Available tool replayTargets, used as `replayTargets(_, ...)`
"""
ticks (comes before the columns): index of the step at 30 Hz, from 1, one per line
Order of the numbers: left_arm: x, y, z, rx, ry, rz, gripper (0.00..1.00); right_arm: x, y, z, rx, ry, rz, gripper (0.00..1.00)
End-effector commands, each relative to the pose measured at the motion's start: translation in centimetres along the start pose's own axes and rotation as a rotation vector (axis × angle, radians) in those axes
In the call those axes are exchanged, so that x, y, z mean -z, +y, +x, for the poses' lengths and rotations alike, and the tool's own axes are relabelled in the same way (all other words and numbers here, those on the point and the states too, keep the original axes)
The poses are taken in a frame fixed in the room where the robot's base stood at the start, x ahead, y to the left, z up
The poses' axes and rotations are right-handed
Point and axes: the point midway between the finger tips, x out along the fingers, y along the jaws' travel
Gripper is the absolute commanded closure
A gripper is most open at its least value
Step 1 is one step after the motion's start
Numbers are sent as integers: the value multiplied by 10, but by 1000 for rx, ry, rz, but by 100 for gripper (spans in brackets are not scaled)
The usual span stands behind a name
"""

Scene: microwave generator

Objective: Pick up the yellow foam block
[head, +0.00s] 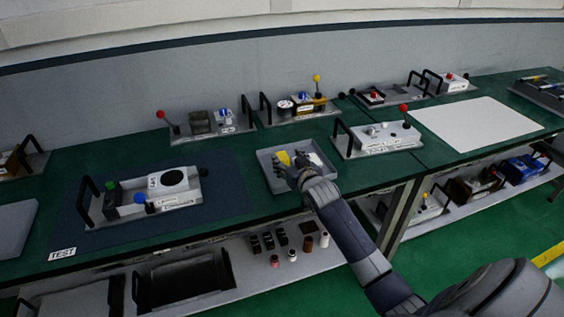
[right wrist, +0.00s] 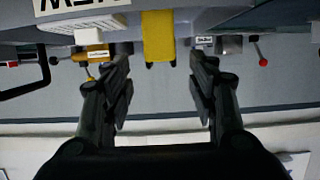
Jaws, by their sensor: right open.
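The yellow foam block (head: 283,157) is in a shallow grey tray (head: 267,179) on the green bench in the head view. In the right wrist view the block (right wrist: 158,36) is at the top middle, in line with the gap between my fingers. My right gripper (head: 295,165) is over the tray, just beside the block, and hides part of the tray. In the right wrist view its two fingers (right wrist: 163,62) are apart, with nothing clamped between them. I cannot tell whether either finger touches the block. My left gripper is not in view.
A white piece (head: 315,158) lies at the tray's right side. A device with a red-knobbed lever (head: 380,137) stands close right of the tray. A device with a black disc (head: 150,195) stands left on a dark mat. Several devices line the back. A white board (head: 475,122) lies right.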

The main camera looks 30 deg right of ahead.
Motion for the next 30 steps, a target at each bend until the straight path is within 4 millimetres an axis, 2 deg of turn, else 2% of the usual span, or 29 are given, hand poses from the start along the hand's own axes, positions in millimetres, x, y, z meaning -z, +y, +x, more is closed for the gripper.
replayTargets(4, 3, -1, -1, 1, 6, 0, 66, 0, 0, 7, 0, 1, -1, 47)
replayTargets(10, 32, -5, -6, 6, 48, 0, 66, 0, 0, 17, -1, 0, 0, 47)
replayTargets(13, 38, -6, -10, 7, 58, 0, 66, -1, 0, 28, -1, -1, 0, 47)
replayTargets(21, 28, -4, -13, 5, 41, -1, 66, -3, -1, 53, 0, 0, 0, 47)
replayTargets(30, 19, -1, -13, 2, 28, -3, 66, -4, -1, 59, 0, 1, -1, 47)
